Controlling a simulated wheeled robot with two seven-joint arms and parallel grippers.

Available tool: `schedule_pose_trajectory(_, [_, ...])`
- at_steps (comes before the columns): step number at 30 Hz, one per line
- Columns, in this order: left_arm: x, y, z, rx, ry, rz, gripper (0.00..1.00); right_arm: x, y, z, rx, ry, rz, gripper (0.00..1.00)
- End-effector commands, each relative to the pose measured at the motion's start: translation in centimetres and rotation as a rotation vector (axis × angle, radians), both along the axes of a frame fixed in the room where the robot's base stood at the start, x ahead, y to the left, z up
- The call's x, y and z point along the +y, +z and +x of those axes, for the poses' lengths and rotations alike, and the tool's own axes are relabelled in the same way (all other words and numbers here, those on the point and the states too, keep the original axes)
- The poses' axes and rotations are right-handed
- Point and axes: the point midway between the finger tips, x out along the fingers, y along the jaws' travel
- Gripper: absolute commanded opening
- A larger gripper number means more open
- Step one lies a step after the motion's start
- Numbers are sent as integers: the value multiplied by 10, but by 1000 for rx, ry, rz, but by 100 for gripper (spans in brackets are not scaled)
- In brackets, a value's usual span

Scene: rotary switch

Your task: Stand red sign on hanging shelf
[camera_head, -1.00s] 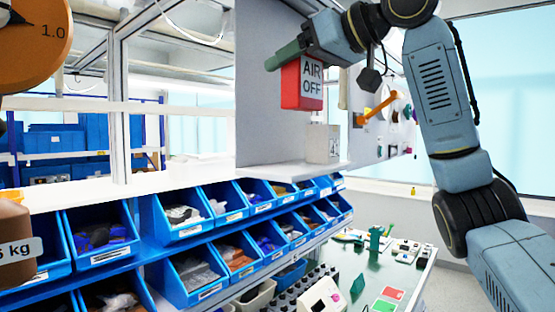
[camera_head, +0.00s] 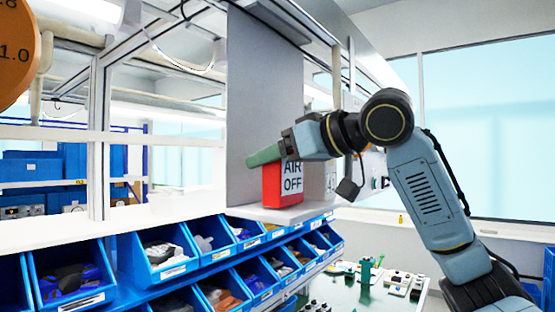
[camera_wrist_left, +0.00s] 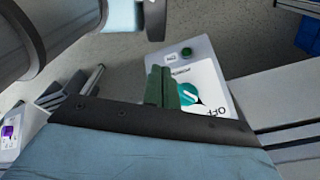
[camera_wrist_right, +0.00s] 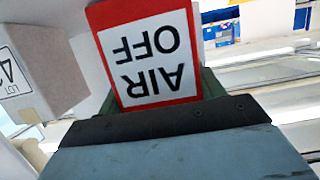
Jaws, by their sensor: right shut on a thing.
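The red sign (camera_head: 290,197) has a white face reading AIR OFF. My right gripper (camera_head: 265,155) is shut on its upper part; the sign fills the middle of the right wrist view (camera_wrist_right: 148,52). It is upright, at the front of the white shelf board (camera_head: 262,213) beside a grey upright panel. Its lower edge is at the board's level; I cannot tell whether it touches. My left gripper (camera_wrist_left: 162,86) is out of the head view; in the left wrist view its green fingers are together, in front of a pale panel (camera_wrist_left: 208,72) with a teal rotary knob.
A pale box (camera_wrist_right: 25,72) with a LOT label stands beside the sign. The grey panel (camera_head: 262,100) rises at the sign's left. Rows of blue bins (camera_head: 160,255) with parts are below the shelf. A green work surface (camera_head: 340,292) lies lower right.

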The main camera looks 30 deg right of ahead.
Motion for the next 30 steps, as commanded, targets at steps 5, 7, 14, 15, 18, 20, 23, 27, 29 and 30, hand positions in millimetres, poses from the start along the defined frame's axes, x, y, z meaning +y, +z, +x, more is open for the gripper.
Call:
schedule_pose_trajectory(5, [0, 1, 1, -2, 0, 0, 0, 0, -2, 0, -2, 0, 1, 43])
schedule_pose_trajectory(7, [0, 0, -1, 1, 0, -1, 0, 0, -2, 0, -2, 0, 1, 43])
schedule_pose_trajectory(14, [0, -2, -9, 13, 0, 1, 0, 0, -6, 0, -2, 0, 1, 72])
schedule_pose_trajectory(15, [0, -2, -10, 14, 0, 1, 0, 0, -6, 0, -1, 0, 0, 77])
schedule_pose_trajectory(18, [1, -2, -10, 16, 0, 1, 0, 0, -6, 0, -1, 0, 0, 89])
schedule_pose_trajectory(20, [0, -2, -10, 16, 0, 1, 0, 0, -6, 0, -1, 0, 0, 89])
schedule_pose_trajectory(23, [0, -2, -10, 16, 0, 1, 0, 0, -6, 0, -1, 0, 0, 89])
schedule_pose_trajectory(27, [1, -1, -10, 16, 0, 1, 0, 0, -3, 0, -1, 0, 0, 89])
schedule_pose_trajectory(29, [1, -1, -10, 16, 0, 1, 0, -1, -1, -2, -2, -1, 0, 89])
schedule_pose_trajectory(30, [1, -3, -10, 16, 0, 1, 0, -3, 0, -6, -3, -2, 1, 89])
